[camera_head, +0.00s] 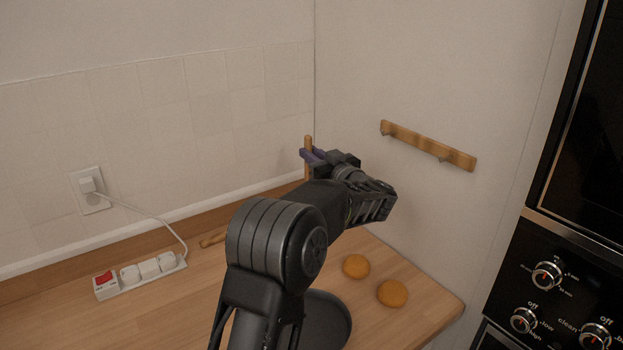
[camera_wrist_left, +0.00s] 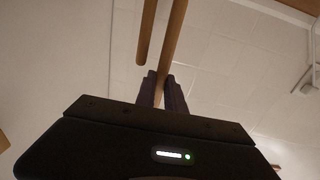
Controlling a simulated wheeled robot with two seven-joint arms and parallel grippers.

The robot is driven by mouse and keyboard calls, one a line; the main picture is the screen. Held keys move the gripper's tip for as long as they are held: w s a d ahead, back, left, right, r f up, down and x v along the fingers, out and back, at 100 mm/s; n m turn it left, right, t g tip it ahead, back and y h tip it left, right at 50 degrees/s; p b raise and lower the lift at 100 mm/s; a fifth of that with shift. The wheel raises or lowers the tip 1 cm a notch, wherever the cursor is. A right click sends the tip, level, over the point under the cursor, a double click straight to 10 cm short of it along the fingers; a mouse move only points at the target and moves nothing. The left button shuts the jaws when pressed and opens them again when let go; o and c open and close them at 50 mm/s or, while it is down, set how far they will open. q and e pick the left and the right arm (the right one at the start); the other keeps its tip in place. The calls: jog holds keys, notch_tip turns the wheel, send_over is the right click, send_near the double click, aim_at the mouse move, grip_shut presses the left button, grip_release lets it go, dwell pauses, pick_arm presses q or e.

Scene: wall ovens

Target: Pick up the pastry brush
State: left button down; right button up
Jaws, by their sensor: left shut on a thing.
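My left gripper (camera_head: 308,156), with dark purple fingers, reaches over the back corner of the counter. It is shut on an upright wooden handle (camera_head: 308,141), which I take to be the pastry brush. In the left wrist view the handle (camera_wrist_left: 173,40) runs between the two fingertips (camera_wrist_left: 162,92). A second wooden rod (camera_wrist_left: 147,30) with a rounded end stands beside it, outside the fingers. No bristles show, and my arm hides the lower part of the handle in the head view. Whether the brush is clear of its support cannot be told. My right gripper is not in view.
Two round golden-brown buns (camera_head: 356,266) (camera_head: 392,293) lie on the wooden counter (camera_head: 440,300). A white power strip (camera_head: 140,275) and a wooden item (camera_head: 213,239) lie at left. A wooden hook rail (camera_head: 428,145) is on the wall. Ovens (camera_head: 560,270) stand at right.

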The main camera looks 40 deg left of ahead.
pick_arm(q)
notch_tip(320, 180, up, 17)
jog(key=shift+p, duration=0.3)
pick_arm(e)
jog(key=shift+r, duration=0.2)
pick_arm(q)
jog(key=shift+f, duration=0.15)
